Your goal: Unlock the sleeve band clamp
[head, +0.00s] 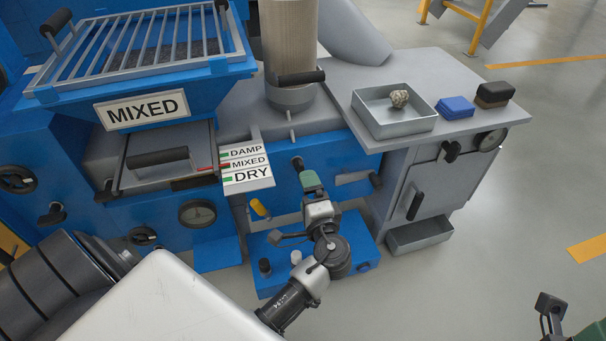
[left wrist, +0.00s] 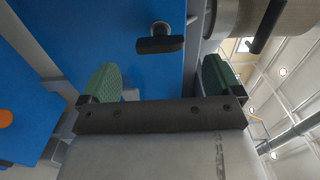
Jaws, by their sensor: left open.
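The sleeve (head: 288,40) is a beige ribbed cylinder at the top middle of the head view, with a grey collar below it. A black handle (head: 300,77) lies across the sleeve's lower end, where the band clamp seems to be. In the left wrist view, a grey cylinder (left wrist: 228,18) with a black handle (left wrist: 267,25) shows at the upper right, beyond the right finger. My left gripper (head: 312,182) is open and empty, below the sleeve by the blue front. A black T-handle (left wrist: 160,45) lies ahead between its fingers. My right gripper (head: 552,312) is only partly seen at the lower right.
A sign rack (head: 247,182) reading DAMP, MIXED, DRY stands left of my left gripper. The grey side table holds a tray (head: 395,127) with a lump, a blue box (head: 455,107) and a dark block (head: 494,94).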

